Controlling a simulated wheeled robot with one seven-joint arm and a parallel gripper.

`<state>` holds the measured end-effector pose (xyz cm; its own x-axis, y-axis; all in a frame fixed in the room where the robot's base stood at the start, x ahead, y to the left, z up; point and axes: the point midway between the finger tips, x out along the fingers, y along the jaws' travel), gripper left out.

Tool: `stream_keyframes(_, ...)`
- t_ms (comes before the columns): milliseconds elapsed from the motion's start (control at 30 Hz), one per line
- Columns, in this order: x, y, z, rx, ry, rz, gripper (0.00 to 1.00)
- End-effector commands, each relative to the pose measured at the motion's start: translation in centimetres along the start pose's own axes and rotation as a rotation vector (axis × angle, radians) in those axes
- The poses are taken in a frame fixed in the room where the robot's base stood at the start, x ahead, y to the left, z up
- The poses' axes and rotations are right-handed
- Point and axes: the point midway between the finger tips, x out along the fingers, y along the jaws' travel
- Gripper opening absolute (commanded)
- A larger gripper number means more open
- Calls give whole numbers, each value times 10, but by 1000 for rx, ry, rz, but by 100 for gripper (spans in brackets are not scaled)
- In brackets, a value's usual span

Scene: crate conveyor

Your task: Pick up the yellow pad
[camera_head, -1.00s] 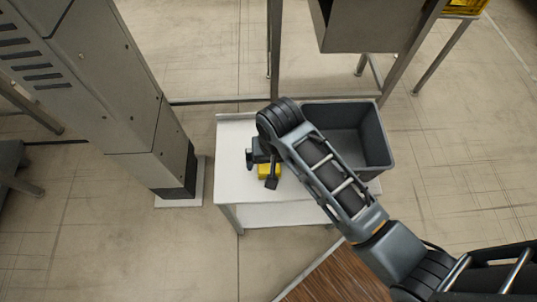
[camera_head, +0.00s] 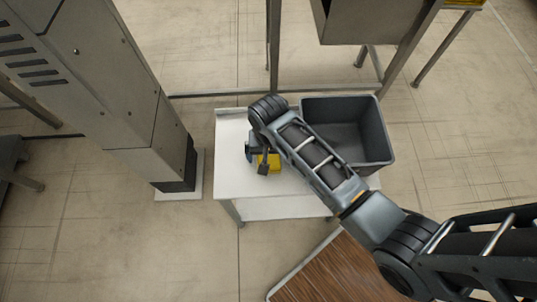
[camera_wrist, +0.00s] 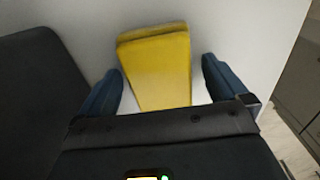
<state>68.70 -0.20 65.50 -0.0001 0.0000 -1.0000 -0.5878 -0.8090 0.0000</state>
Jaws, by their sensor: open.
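The yellow pad (camera_wrist: 158,72) lies on the white table (camera_head: 232,180). In the wrist view it sits between the two blue fingers of my gripper (camera_wrist: 160,85), with a gap on each side. In the head view my gripper (camera_head: 256,158) is low over the table, and the pad (camera_head: 271,162) shows partly beside it. My gripper is open and empty. The pad's near end is hidden behind the gripper body in the wrist view.
A dark grey bin (camera_head: 376,150) stands on the table to the right of my arm. A tall grey metal cabinet (camera_head: 130,110) stands to the left. The table's front left part is clear.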

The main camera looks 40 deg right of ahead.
Motion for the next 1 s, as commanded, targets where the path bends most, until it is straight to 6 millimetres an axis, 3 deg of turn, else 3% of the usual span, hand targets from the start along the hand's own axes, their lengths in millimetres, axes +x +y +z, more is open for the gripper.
stream_keyframes(233,1,0,0,0,0,0,99)
stream_keyframes(833,1,0,0,0,0,0,42)
stream_keyframes(1000,1,0,0,0,0,0,41)
